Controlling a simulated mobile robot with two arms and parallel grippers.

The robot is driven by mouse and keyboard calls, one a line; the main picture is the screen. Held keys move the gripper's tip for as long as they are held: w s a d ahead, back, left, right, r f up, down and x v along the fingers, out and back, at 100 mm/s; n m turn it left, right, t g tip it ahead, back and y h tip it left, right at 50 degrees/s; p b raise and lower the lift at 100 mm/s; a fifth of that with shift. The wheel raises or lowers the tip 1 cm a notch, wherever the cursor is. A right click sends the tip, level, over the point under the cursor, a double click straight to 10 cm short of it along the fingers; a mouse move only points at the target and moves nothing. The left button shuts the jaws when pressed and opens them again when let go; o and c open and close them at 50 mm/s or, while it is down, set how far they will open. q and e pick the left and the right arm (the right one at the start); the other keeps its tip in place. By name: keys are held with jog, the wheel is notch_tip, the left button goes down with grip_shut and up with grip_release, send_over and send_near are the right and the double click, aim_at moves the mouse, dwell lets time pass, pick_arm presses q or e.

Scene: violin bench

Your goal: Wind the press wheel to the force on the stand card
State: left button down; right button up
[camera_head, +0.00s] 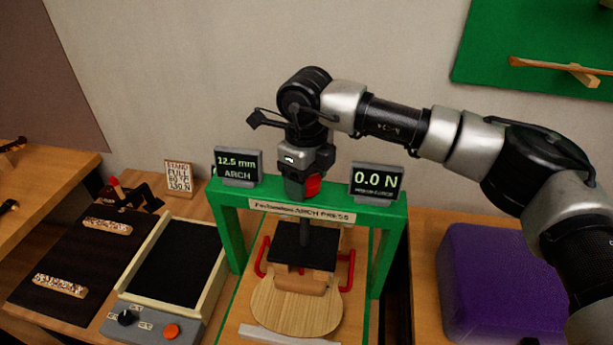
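The green arch press (226,232) stands in the middle of the bench. My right gripper (302,190) points down at the top of its beam, at the red press wheel (313,186). The gripper covers most of the wheel, and whether its fingers are closed on it is hidden. The force display (376,181) reads 0.0 N, and the arch display (238,166) reads 12.5 mm. The small stand card (179,176) at the back left seems to read 130 N on its last line. My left gripper is not in view.
Under the press plate (302,252), a wooden piece rests on a pale violin plate (290,312). A heater-like box (175,265) with a knob and orange button is left, beside a dark mat (75,260). A purple case (490,280) stands right.

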jog(key=shift+f+b, duration=0.15)
jog(key=shift+b, duration=0.2)
jog(key=shift+c, duration=0.2)
jog(key=m+b, duration=0.3)
jog(key=shift+f+b, duration=0.15)
jog(key=shift+b, duration=0.15)
jog(key=shift+r+m+b, duration=0.2)
jog(key=shift+m+b, duration=0.15)
jog(key=shift+m, duration=0.35)
jog(key=shift+r, duration=0.15)
jog(key=o, duration=0.9)
notch_tip(320, 180, up, 11)
jog(key=shift+f+b, duration=0.1)
jog(key=shift+b, duration=0.85)
jog(key=shift+f, duration=0.1)
